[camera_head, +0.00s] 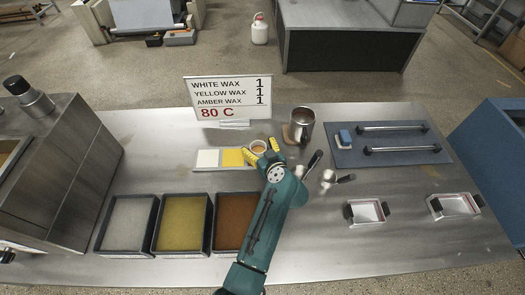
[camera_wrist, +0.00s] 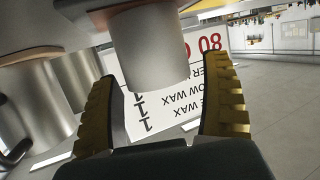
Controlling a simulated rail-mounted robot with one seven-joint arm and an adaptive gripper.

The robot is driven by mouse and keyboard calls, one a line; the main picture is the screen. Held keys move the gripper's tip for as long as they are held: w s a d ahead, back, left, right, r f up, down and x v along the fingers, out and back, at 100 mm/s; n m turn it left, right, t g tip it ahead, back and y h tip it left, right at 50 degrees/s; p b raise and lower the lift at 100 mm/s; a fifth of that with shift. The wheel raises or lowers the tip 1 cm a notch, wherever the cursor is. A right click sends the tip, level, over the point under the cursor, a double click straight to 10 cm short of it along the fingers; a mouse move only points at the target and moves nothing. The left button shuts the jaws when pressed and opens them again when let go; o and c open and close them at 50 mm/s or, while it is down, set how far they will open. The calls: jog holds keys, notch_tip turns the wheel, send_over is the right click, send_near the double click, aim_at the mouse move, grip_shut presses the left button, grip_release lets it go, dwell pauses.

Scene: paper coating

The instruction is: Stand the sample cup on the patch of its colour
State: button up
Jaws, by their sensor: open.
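The sample cup (camera_head: 258,147) is small and metal-sided, with an amber-brown inside, at the right end of the colour strip. In the wrist view the cup (camera_wrist: 148,50) stands between my two yellow fingers, with gaps on both sides. My gripper (camera_head: 262,151) is open around it; it also shows in the wrist view (camera_wrist: 160,85). The white patch (camera_head: 207,158) and the yellow patch (camera_head: 232,158) lie to the left of the cup. The patch area under the cup is hidden by my gripper, so I cannot tell exactly what the cup stands on.
A steel mug (camera_head: 302,122) stands close behind to the right, and a wax sign (camera_head: 228,98) behind the strip. Ladles (camera_head: 328,177) lie to the right. White (camera_head: 127,224), yellow (camera_head: 181,222) and amber (camera_head: 235,215) wax trays sit in front.

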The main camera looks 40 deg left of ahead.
jog(key=p+v, duration=0.2)
jog(key=v, duration=0.9)
jog(key=shift+s+d+r, duration=0.1)
jog(key=shift+d, duration=0.2)
notch_tip(320, 180, up, 18)
jog(key=t+p, duration=0.2)
jog(key=p, duration=0.2)
jog(key=w+d+r+m+t+h+b, duration=0.1)
jog(key=d+r+m+t+h, duration=0.3)
jog(key=d, duration=0.4)
jog(key=w+d+r+m+t+h+b, duration=0.1)
jog(key=d+r+t+b, duration=0.15)
jog(key=d+r, duration=0.45)
jog(key=s+d+r+m+t+h, duration=0.4)
jog(key=s+d+r+m+h, duration=0.15)
jog(key=d+r, duration=0.2)
jog(key=s+d+r+m+t+h, duration=0.4)
jog(key=s+d+r, duration=0.2)
jog(key=d, duration=0.3)
notch_tip(320, 180, up, 30)
jog(key=p, duration=3)
jog(key=shift+w+a+n, duration=0.3)
jog(key=shift+w+n, duration=0.05)
jog(key=shift+w, duration=0.05)
jog(key=shift+f, duration=0.1)
